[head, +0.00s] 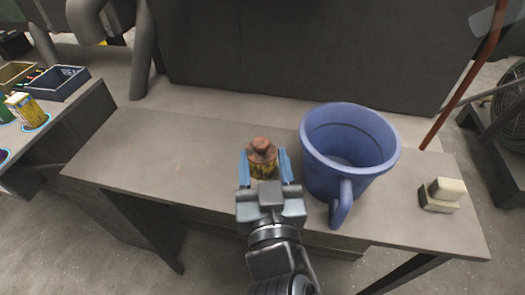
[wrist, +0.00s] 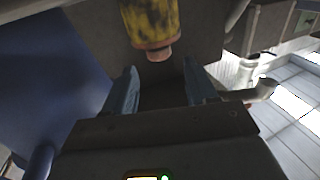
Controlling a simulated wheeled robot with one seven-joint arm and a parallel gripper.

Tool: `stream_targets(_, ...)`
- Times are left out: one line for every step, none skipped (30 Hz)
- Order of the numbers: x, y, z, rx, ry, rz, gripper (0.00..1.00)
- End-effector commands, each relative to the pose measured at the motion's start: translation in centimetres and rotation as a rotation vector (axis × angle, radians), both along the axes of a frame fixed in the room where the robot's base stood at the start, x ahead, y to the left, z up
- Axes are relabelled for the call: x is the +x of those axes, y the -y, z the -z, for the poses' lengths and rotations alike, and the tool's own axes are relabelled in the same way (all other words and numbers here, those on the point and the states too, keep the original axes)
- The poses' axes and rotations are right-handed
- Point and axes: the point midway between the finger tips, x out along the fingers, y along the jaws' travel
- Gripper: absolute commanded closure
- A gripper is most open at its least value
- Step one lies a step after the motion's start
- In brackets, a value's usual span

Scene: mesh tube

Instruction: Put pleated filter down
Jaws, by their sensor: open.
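The pleated filter (head: 262,150), a yellow-and-dark cylinder with a rusty brown cap and knob, stands upright on the grey table (head: 150,160). It also shows at the top of the wrist view (wrist: 151,22), knob end toward the fingers. My gripper (head: 265,170) is open, its two blue fingers apart at either side of the filter in the head view. In the wrist view the gripper (wrist: 159,70) has an empty gap between its fingers, and the filter appears beyond the tips. The filter's base is hidden in the head view.
A large blue mug (head: 345,150) stands close on the right, its handle toward the front. A small cream block (head: 443,194) lies near the table's right end. The table's left part is clear. A side table at far left holds a blue bin (head: 60,84) and a yellow can (head: 26,110).

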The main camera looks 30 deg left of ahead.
Motion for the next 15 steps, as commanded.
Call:
stream_targets(-1.0,0.7,0.4,-0.001,-0.002,0.0,0.43)
stream_targets(-1.6,1.0,0.4,-0.001,-0.001,0.0,0.43)
stream_targets(-2.3,1.5,0.5,-0.002,-0.001,0.001,0.43)
stream_targets(-2.8,1.9,0.4,-0.001,0.001,0.001,0.43)
stream_targets(-3.4,2.2,0.5,-0.001,-0.002,0.001,0.43)
stream_targets(-4.1,2.6,0.4,-0.001,-0.001,0.001,0.43)
stream_targets(-4.5,2.9,0.5,-0.001,-0.002,0.001,0.43)
stream_targets(-5.0,3.1,0.4,-0.001,-0.001,0.001,0.43)
stream_targets(-5.5,3.5,0.5,-0.001,-0.002,0.001,0.43)
stream_targets(-5.9,3.7,0.4,0.0,-0.001,0.002,0.43)
stream_targets(-6.2,3.9,0.4,-0.001,0.0,0.002,0.43)
stream_targets(-6.6,4.1,0.4,-0.001,0.0,0.001,0.43)
stream_targets(-6.8,4.2,0.3,-0.001,0.001,0.001,0.43)
stream_targets(-7.0,4.3,0.3,-0.001,0.001,0.001,0.43)
stream_targets(-7.2,4.5,0.3,-0.001,0.001,0.001,0.43)
